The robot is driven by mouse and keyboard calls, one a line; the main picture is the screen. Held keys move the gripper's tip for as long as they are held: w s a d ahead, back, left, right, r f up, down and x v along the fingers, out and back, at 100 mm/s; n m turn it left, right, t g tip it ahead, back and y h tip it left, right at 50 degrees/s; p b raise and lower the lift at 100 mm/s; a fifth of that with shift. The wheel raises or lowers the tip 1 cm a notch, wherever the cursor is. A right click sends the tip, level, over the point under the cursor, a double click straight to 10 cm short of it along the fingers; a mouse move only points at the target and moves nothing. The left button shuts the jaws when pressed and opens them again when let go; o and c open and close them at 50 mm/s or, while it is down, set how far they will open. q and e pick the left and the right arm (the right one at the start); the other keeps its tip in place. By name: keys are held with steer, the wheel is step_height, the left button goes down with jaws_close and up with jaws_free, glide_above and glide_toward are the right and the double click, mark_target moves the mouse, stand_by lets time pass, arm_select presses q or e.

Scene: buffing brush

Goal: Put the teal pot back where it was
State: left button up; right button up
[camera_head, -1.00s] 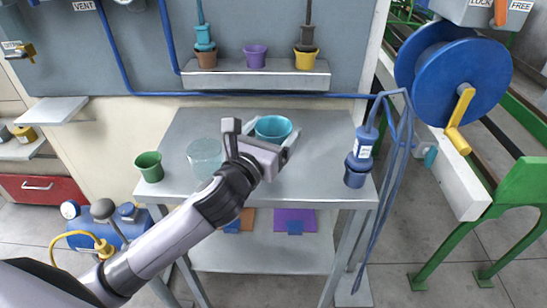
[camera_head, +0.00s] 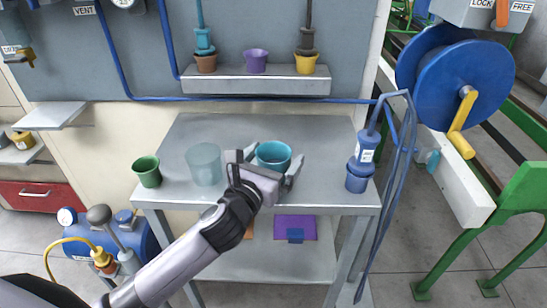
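The teal pot (camera_head: 273,155) is upright at the middle right of the grey table (camera_head: 325,185). My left gripper (camera_head: 271,160) reaches in from the front left, with a finger on each side of the pot. It appears shut on the pot, though its finger contact is partly hidden. The pot's base is partly hidden behind the gripper, so I cannot tell whether it touches the table. My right gripper is not in view.
A clear cup (camera_head: 203,165) and a green pot (camera_head: 146,171) stand left of my gripper. A blue bottle-like tool (camera_head: 362,160) stands at the table's right edge. Brown (camera_head: 206,63), purple (camera_head: 255,61) and yellow (camera_head: 305,62) pots sit on the wall shelf (camera_head: 255,82).

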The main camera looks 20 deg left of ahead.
arm_select(q)
steer(key=shift+r, duration=0.3)
steer(key=s+a, duration=0.1)
steer(key=s, duration=1.1)
steer(key=shift+a, duration=0.35)
steer(key=shift+f, duration=0.1)
